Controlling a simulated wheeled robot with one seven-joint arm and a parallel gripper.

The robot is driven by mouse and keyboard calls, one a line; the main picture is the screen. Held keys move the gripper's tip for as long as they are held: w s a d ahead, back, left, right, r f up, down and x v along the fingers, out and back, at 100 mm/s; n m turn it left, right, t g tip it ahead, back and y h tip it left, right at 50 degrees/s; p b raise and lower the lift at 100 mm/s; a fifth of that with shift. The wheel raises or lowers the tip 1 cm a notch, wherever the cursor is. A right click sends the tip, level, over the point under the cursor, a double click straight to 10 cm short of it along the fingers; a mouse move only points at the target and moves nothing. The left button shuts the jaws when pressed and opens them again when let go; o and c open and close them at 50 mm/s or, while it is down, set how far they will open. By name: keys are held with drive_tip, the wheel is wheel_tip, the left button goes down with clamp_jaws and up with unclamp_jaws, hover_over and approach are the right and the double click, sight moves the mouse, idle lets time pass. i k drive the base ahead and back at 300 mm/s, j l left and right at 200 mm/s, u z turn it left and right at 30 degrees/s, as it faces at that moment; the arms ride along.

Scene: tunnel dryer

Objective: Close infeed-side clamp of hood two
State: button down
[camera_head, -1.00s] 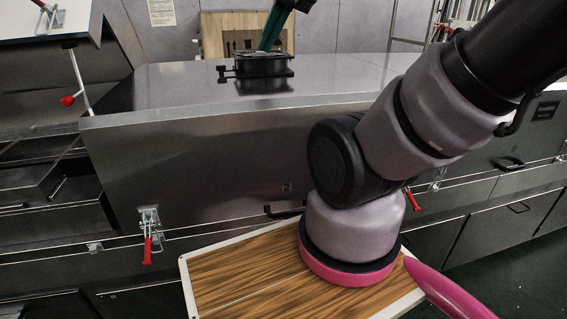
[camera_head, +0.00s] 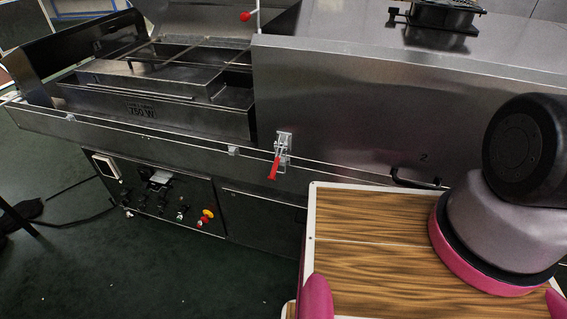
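Hood two (camera_head: 340,110) is the large steel cover at the right, with a small "2" on its front. It is lowered onto the dryer body. A toggle clamp (camera_head: 283,140) with a red handle (camera_head: 275,167) sits at the lower left of its front. The handle points down, tilted slightly left. I cannot tell whether its hook is engaged. My gripper is out of view. Only my lower arm shows at the right, with nothing of mine touching the clamp.
Left of hood two the dryer bed (camera_head: 190,110) lies open, with metal trays. A raised steel panel (camera_head: 205,20) and a red-tipped rod (camera_head: 247,16) show above. A control panel (camera_head: 160,200) is below. A bar handle (camera_head: 412,181) is on hood two. Dark floor (camera_head: 120,285) is clear at lower left.

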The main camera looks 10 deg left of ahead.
sight(272, 176)
drive_tip(key=z, duration=3.45)
drive_tip(key=k+u, duration=0.1)
drive_tip(key=k, duration=1.05)
drive_tip(key=k+j, duration=0.1)
drive_tip(key=k, duration=1.05)
drive_tip(key=k+u, duration=0.25)
drive_tip(key=k, duration=0.4)
drive_tip(key=k+u, duration=0.3)
drive_tip(key=k, duration=0.4)
drive_tip(key=u, duration=1.7)
